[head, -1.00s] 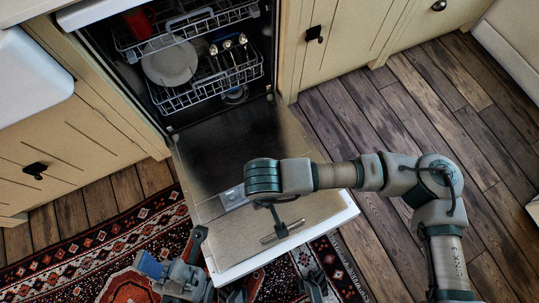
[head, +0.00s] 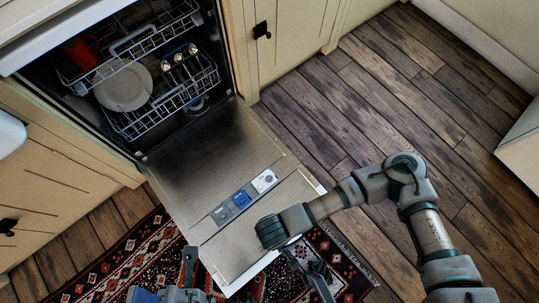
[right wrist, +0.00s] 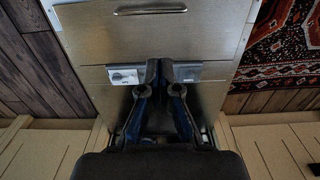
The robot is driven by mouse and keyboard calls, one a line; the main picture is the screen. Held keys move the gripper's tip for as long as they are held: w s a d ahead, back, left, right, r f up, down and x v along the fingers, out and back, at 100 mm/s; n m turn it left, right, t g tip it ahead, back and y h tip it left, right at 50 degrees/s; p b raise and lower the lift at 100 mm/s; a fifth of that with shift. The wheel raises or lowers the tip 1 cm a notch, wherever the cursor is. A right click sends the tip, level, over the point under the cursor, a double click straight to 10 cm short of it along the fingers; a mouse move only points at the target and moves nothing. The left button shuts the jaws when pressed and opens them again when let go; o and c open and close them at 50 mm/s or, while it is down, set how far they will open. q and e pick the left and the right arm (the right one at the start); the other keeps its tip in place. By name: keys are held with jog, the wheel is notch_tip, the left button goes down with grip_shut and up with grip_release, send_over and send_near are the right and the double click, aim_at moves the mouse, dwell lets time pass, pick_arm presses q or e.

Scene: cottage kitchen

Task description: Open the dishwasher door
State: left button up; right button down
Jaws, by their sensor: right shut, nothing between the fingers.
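The dishwasher door (head: 205,150) is folded down, with its bare metal inner face turned up. It looks nearly flat in the head view. Its inner panel (right wrist: 230,20) also fills the middle of the right wrist view. The detergent dispenser (head: 265,181) sits across this face. My right wrist is over the outer part of the door. In the right wrist view my right gripper (right wrist: 164,72) is shut and empty in front of the dispenser; contact with the door cannot be told. My left gripper (head: 185,286) is low, near the rug, partly cut off; its fingers are unclear.
The open dishwasher holds two pulled-out-looking racks (head: 165,100) with a white plate (head: 124,86) and a red item (head: 81,53). A patterned rug (head: 105,265) lies left of and below the door. Bare wooden floor (head: 330,110) is free to the right. Cabinets flank the dishwasher.

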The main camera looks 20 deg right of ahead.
notch_tip(320, 180, up, 12)
dwell(0.6)
jog(key=shift+s, duration=0.1)
